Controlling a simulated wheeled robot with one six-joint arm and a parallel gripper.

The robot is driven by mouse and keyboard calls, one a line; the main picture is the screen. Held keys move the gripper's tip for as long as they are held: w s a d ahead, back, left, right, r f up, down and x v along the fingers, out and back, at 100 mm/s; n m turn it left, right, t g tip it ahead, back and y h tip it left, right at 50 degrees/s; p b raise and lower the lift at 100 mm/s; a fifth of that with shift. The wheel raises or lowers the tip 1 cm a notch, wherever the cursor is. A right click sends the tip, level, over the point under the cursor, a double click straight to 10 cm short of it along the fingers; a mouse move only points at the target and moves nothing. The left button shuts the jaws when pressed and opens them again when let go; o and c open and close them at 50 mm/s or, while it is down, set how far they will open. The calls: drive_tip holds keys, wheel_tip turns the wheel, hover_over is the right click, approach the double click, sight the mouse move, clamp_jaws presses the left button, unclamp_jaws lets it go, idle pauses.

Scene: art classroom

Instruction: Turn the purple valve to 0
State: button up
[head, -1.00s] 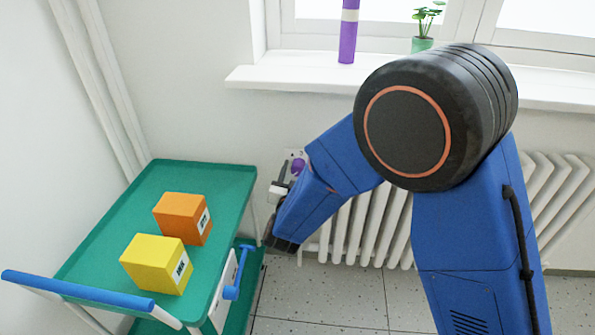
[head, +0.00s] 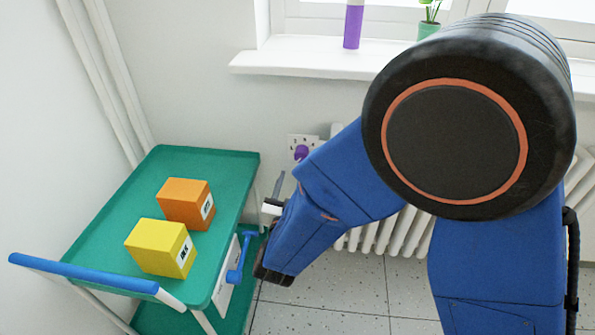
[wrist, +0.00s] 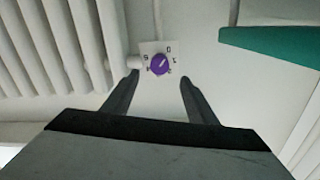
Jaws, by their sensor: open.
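The purple valve (head: 302,153) is a small round knob on a white plate on the wall, beside the radiator's left end. In the wrist view the valve (wrist: 160,64) shows a pale mark pointing to its upper right. Small dark digits ring it, with a 0 at the plate's top right; some are too small to read surely. My gripper (wrist: 159,77) is open and empty. Its two fingers appear on either side of the valve, apart from it. In the head view my gripper (head: 274,192) is left of and below the valve, partly hidden by my arm.
A green cart (head: 228,178) with a blue handle stands at the left, holding an orange box (head: 185,203) and a yellow box (head: 160,248). The white radiator (head: 400,235) is at the right, under the windowsill (head: 300,64). A purple-and-white cylinder (head: 353,25) and a potted plant (head: 428,28) stand on the sill.

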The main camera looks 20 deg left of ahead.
drive_tip(key=shift+v, duration=2.6)
drive_tip(key=w+d+r+g+y, duration=0.1)
drive_tip(key=w+d+r+g, duration=0.35)
drive_tip(key=w+d, duration=0.4)
drive_tip(key=w+d+r+g+y, duration=0.15)
drive_tip(key=d+r, duration=0.45)
drive_tip(key=d, duration=0.6)
drive_tip(key=s+d+g+h, duration=0.3)
drive_tip(key=s+d, duration=0.8)
drive_tip(key=d, duration=0.4)
drive_tip(key=s+d+g+h, duration=0.3)
drive_tip(key=s+d, duration=0.9)
drive_tip(key=d, duration=0.4)
drive_tip(key=shift+g, duration=0.3)
drive_tip(key=shift+d+f+h, duration=0.1)
drive_tip(key=shift+h, duration=0.15)
